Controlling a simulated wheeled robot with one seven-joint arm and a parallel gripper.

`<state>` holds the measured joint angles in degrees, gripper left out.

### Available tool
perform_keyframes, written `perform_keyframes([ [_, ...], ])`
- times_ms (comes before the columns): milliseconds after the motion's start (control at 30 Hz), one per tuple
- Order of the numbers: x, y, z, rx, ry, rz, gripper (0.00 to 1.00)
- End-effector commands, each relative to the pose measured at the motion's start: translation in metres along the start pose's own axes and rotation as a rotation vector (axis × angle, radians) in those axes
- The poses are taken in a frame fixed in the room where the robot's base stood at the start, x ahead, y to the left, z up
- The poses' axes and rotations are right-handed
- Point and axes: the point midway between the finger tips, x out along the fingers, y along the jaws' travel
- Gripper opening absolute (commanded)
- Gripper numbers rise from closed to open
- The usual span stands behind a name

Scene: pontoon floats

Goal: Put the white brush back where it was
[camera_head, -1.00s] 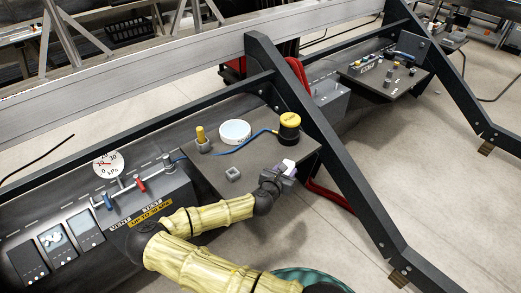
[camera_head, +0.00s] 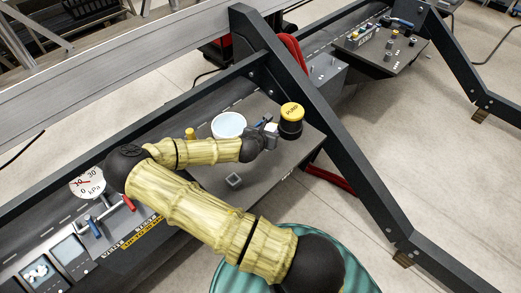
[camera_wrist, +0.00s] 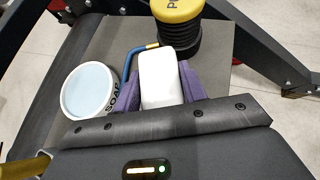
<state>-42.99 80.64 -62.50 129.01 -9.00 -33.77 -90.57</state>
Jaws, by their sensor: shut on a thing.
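My gripper (camera_head: 266,132) is over the dark shelf, between the round soap tub and the yellow-topped pump. In the wrist view its purple fingers (camera_wrist: 160,88) are shut on a white block with rounded corners, which I take to be the white brush (camera_wrist: 160,76). Only its smooth white face shows; any bristles are hidden. In the head view a small pale end of the brush (camera_head: 271,127) shows at the fingers. I cannot tell whether the brush touches the shelf.
The soap tub (camera_head: 229,125) is left of the gripper. A small grey holder (camera_head: 234,181) stands on the shelf's (camera_head: 270,177) front. A dark slanted frame (camera_head: 320,135) rises at right.

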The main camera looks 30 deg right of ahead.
Motion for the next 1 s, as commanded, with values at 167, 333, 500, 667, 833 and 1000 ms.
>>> perform_keyframes([
  [167,0.0,0.0,0.0,0.001,0.006,0.0,0.1],
  [333,0.0,0.0,0.0,0.001,0.005,0.001,0.1],
  [500,0.005,0.0,-0.008,-0.002,0.006,0.0,0.1],
  [667,0.021,0.0,-0.032,-0.004,0.007,0.0,0.1],
  [833,0.033,0.0,-0.051,-0.002,0.006,0.001,0.1],
  [1000,0.034,0.001,-0.052,0.001,0.004,0.002,0.1],
])
